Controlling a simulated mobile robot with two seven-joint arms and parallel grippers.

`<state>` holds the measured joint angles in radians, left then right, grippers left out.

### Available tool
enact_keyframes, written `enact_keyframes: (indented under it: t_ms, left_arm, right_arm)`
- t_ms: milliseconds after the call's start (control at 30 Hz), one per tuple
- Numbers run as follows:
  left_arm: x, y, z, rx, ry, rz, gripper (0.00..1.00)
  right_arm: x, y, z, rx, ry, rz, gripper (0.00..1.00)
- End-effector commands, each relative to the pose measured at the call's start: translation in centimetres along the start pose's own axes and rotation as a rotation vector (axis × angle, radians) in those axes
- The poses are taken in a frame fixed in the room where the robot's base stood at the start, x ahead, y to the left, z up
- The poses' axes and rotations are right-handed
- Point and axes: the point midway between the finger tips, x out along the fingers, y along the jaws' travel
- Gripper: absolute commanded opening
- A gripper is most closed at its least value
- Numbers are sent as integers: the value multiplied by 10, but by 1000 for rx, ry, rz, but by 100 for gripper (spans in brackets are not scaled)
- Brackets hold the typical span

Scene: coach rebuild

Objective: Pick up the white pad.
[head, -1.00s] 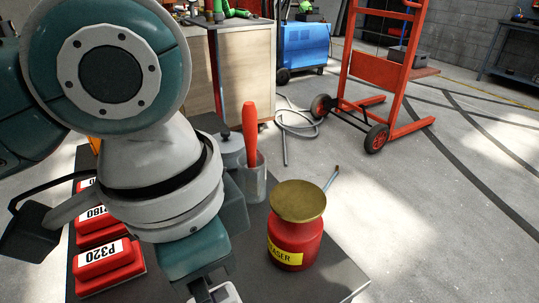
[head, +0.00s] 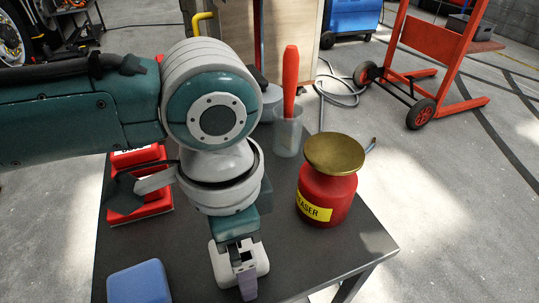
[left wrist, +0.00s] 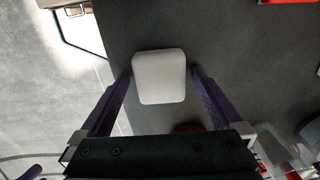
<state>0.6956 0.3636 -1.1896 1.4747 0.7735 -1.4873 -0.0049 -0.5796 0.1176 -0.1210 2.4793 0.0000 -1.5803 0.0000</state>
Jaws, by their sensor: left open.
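The white pad (head: 221,268) lies on the dark table top, partly hidden in the head view by my left gripper (head: 241,272). In the left wrist view the white pad (left wrist: 159,78) shows whole, a rounded square. My left gripper (left wrist: 162,73) is open there, with one purple finger on each side of the pad. Small gaps seem to show between fingers and pad; I cannot tell the exact height of the fingertips. My right gripper is not in view.
A blue pad (head: 139,284) lies at the table's front left. Red blocks (head: 142,200) stand behind my arm. A red tin with a brass lid (head: 327,190) and a clear cup with a red-handled tool (head: 288,135) stand to the right.

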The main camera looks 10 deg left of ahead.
Motion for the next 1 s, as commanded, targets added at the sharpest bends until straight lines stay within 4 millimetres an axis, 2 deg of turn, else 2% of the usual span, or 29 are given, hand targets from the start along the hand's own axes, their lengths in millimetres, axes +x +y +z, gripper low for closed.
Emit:
enact_keyframes:
  t_ms: [200,900,1000]
  left_arm:
    - [0,0,0,0,0,0,99]
    - [0,0,0,0,0,-1,21]
    - [0,0,0,0,0,-1,21]
  right_arm:
    - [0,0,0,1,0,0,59]
    - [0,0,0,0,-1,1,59]
    - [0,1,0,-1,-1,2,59]
